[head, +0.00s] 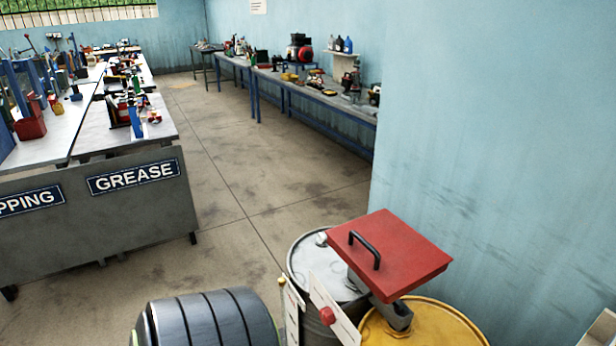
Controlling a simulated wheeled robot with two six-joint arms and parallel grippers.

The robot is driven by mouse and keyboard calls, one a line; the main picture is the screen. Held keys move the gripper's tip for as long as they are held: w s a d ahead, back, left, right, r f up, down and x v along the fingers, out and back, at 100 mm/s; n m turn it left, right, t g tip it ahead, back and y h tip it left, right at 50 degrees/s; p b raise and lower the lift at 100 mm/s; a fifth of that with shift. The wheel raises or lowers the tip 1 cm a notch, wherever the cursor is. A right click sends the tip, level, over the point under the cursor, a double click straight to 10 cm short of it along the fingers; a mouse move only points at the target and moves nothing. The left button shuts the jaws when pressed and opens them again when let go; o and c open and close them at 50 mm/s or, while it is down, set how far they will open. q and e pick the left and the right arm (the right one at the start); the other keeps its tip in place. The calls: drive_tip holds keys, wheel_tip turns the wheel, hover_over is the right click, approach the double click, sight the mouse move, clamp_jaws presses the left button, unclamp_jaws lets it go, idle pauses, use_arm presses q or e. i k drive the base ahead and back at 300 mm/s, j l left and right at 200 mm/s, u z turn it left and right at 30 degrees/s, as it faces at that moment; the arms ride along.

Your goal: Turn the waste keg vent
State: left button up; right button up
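A dark grey ribbed drum (208,318) lies at the bottom of the head view, cut off by the frame edge. I cannot tell whether it is the waste keg. Right of it stands a pale grey drum (305,262), with a yellow drum (440,325) in front. I cannot tell whether either knob is the vent.
A red lid (405,255) with a black handle (364,249) juts over the drums. A blue wall (490,150) is close on the right. A bench marked GREASE (133,176) stands left, another (300,88) along the back wall. The floor (230,180) between them is clear.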

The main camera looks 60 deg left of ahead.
sight(321, 239)
drive_tip(key=u, duration=1.8)
drive_tip(key=i+j+z, duration=0.1)
drive_tip(key=z, duration=0.3)
drive_tip(key=j+z, duration=0.15)
drive_tip(key=z, duration=0.25)
drive_tip(key=i+j+z, duration=0.1)
drive_tip(key=z, duration=0.25)
drive_tip(key=j+z, duration=0.25)
drive_tip(key=z, duration=0.15)
